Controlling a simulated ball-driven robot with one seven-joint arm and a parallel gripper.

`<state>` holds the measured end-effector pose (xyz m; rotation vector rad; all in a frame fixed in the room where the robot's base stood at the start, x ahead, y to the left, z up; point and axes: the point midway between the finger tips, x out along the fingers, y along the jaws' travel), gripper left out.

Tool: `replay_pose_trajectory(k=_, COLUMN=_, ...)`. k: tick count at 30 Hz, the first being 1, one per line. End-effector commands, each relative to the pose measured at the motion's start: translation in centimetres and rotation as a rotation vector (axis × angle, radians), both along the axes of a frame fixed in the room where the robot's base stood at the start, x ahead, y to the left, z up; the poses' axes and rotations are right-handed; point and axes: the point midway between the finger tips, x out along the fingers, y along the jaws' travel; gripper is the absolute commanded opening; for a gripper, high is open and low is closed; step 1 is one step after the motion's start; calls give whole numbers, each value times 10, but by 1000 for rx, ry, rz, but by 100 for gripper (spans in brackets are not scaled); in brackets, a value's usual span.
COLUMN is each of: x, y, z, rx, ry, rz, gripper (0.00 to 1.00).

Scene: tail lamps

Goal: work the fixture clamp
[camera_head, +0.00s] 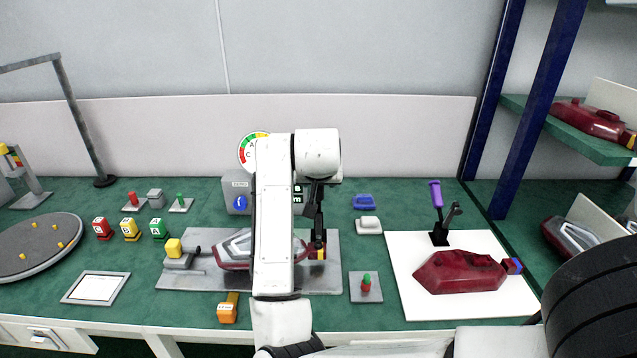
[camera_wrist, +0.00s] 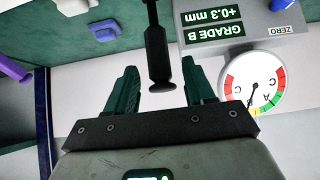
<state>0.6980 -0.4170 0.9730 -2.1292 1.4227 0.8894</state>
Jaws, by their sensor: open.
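In the wrist view, my gripper (camera_wrist: 161,82) is open, with its two dark green fingers apart. A black rod with a flared end (camera_wrist: 157,45), likely part of the fixture clamp, extends between the fingers; I cannot tell whether they touch it. In the head view, my gripper (camera_head: 316,205) is over the right end of the grey fixture plate (camera_head: 190,279), and my arm hides much of that area. A red and grey tail lamp (camera_head: 234,250) lies on the plate. A second clamp with a purple handle (camera_head: 436,193) stands upright on the white board at right.
A grey gauge box (camera_head: 236,192) with a round dial (camera_wrist: 252,87) stands behind the plate; its display reads GRADE B, +0.3 mm. A dark red lamp (camera_head: 460,272) lies on the white board (camera_head: 425,306). Blue (camera_head: 364,201) and white (camera_head: 369,224) blocks sit between.

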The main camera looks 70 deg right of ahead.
Motion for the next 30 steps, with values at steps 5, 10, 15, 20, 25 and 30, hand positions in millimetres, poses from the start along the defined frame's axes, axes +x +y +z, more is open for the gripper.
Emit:
replay_pose_trajectory(k=5, x=-9, y=23, z=27, rx=-3, ry=-3, rz=1, gripper=53)
replay_pose_trajectory(k=10, x=-15, y=40, z=44, rx=-1, ry=-2, rz=1, gripper=53)
replay_pose_trajectory(k=15, x=-19, y=47, z=51, rx=-1, ry=0, rz=0, gripper=53)
replay_pose_trajectory(k=20, x=-20, y=48, z=52, rx=0, ry=0, rz=0, gripper=53)
replay_pose_trajectory(k=25, x=-19, y=48, z=52, rx=0, ry=0, rz=0, gripper=53)
replay_pose_trajectory(k=30, x=-19, y=48, z=52, rx=0, ry=0, rz=0, gripper=53)
